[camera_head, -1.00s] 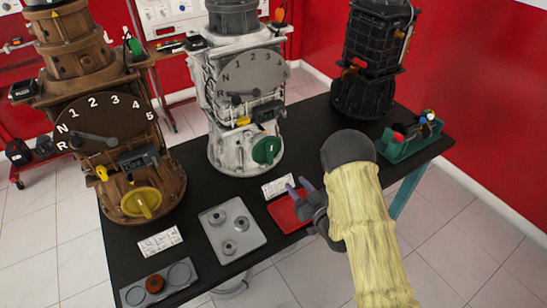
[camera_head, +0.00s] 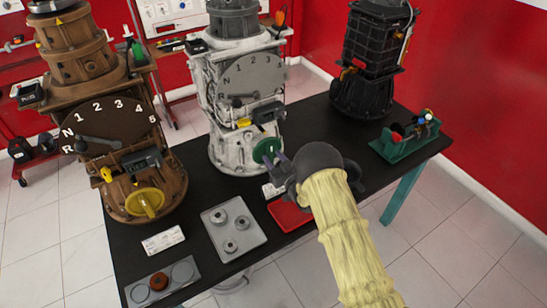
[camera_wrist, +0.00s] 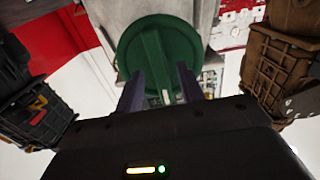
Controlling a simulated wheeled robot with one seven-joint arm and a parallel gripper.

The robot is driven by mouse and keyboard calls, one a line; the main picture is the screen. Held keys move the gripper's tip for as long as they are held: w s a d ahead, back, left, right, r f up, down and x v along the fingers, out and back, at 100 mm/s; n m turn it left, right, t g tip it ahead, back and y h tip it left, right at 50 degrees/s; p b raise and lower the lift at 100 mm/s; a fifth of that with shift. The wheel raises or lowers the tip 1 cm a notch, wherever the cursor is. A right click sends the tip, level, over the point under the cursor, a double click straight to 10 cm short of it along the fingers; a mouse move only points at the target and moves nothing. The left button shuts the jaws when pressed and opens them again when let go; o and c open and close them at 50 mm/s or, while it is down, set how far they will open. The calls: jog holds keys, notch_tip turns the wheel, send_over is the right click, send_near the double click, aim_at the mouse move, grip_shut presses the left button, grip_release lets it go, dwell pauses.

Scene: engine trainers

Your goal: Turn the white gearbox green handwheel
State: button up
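The white gearbox (camera_head: 232,145) stands upright on the black table, with a grey dial marked N, R and numbers on its front. Its green handwheel (camera_head: 266,150) sits low on the front; in the wrist view the handwheel (camera_wrist: 160,50) is a round green disc with a raised bar across its middle. My gripper (camera_head: 279,160) is right in front of the handwheel. In the wrist view my gripper (camera_wrist: 160,85) has its two fingers apart, one to each side of the bar's lower end. I cannot tell whether they touch it.
A brown gearbox (camera_head: 110,130) with a yellow handwheel stands at left, a black one (camera_head: 365,60) at back right. A grey tray (camera_head: 252,238), a red tray (camera_head: 287,214) and a green tool holder (camera_head: 408,146) lie on the table (camera_head: 195,260).

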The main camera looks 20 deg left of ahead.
jog(key=shift+a, duration=0.1)
grip_shut()
